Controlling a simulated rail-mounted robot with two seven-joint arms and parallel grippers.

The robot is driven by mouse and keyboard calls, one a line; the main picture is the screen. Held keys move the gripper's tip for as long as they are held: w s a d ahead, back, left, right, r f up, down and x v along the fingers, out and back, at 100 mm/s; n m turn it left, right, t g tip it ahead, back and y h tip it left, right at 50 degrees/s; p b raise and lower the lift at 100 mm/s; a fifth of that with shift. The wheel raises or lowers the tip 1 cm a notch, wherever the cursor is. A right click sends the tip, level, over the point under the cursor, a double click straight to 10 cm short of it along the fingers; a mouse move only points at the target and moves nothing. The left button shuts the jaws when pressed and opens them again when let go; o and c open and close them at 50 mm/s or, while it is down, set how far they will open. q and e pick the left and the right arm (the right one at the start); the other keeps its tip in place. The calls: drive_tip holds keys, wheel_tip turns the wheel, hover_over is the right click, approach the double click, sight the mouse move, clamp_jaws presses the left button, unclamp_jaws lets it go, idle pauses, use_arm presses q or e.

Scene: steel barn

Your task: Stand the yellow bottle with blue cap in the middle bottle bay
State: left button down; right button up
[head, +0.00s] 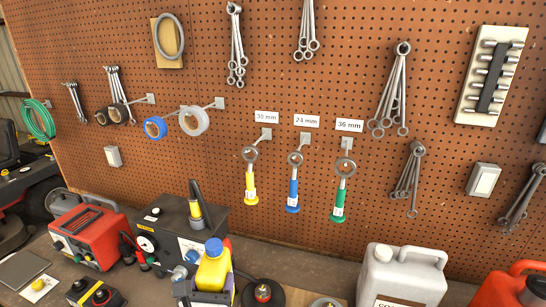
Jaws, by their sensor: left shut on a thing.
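The yellow bottle (213,270) with its blue cap (214,247) is near the bottom edge of the head view, left of centre. It looks roughly upright. My left gripper (203,291) is at the bottle's lower part, shut on it, with grey and dark parts in front of and beside the bottle. The bottle's base is hidden by the gripper and the frame edge, so I cannot tell whether it touches anything. I cannot make out a middle bottle bay. My right gripper is not in view.
Behind the bottle stands a black box (165,228) with a dark, yellow-banded cone (196,211). A red unit (90,236) is at left. A pale canister (400,278) and an orange can (512,290) are at right. Labelled wrenches hang on the pegboard (300,90).

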use_arm(q)
drive_tip(key=s+a+r, duration=0.4)
drive_tip(key=s+a, duration=0.1)
drive_tip(key=s, duration=0.1)
wheel_tip(320, 180, down, 5)
drive_tip(key=s+a+y, duration=0.1)
drive_tip(key=s+a, duration=0.1)
drive_tip(key=a, duration=0.1)
wheel_tip(320, 180, up, 21)
drive_tip(key=p, duration=2.1)
drive_tip(key=shift+s+d+n+p, duration=0.25)
drive_tip(key=shift+d+n+p, duration=0.05)
drive_tip(key=shift+d+f, duration=0.1)
drive_tip(key=shift+d, duration=0.05)
drive_tip(key=shift+a, duration=0.2)
